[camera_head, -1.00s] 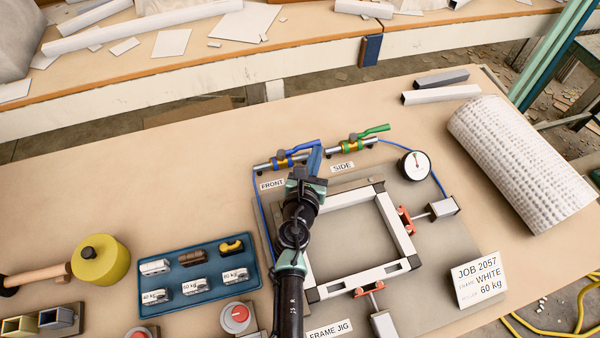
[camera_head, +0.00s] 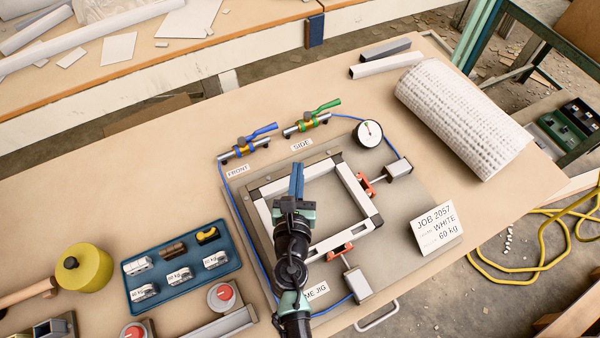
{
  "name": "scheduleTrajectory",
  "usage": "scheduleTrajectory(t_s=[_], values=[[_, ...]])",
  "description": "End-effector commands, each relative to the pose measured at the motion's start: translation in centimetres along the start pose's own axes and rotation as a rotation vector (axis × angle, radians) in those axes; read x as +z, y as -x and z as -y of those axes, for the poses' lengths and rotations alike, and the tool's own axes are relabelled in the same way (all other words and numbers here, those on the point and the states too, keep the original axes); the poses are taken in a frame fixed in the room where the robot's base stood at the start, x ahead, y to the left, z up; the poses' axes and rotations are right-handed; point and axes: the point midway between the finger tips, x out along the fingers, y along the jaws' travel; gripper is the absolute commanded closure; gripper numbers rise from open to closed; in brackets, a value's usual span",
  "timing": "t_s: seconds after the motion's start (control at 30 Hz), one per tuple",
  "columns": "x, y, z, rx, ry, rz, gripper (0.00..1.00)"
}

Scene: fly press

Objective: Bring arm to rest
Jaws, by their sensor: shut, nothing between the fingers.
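My gripper (camera_head: 297,180) is shut and empty, with blue fingers, above the left part of the frame jig. My dark arm comes up from the bottom of the picture and hides part of the jig and its label. A white frame (camera_head: 348,235) with dark corners lies on the grey jig plate (camera_head: 408,200). Two red-tipped clamps (camera_head: 366,186) stand at its right and front sides; I cannot tell whether they touch it. The blue-handled valve (camera_head: 245,148) and the green-handled valve (camera_head: 305,124) stand behind the jig, clear of my gripper.
A blue tray (camera_head: 182,292) of small blocks, a yellow mallet (camera_head: 84,270) and red buttons (camera_head: 222,296) are at left. A white perforated roll (camera_head: 463,115) lies at right. The table's back left is clear.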

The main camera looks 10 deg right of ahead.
Motion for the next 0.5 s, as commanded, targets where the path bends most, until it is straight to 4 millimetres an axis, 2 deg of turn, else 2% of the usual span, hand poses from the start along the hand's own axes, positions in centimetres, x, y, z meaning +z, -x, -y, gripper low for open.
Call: scheduleTrajectory(t_s=[0.13,0.4,0.5], values=[[0.0,0.9,0.5,0.000,0.000,0.000,1.00],[0.0,1.1,0.6,0.000,-0.001,0.000,1.00],[1.3,0.7,0.4,-0.003,-0.050,0.019,1.00]])
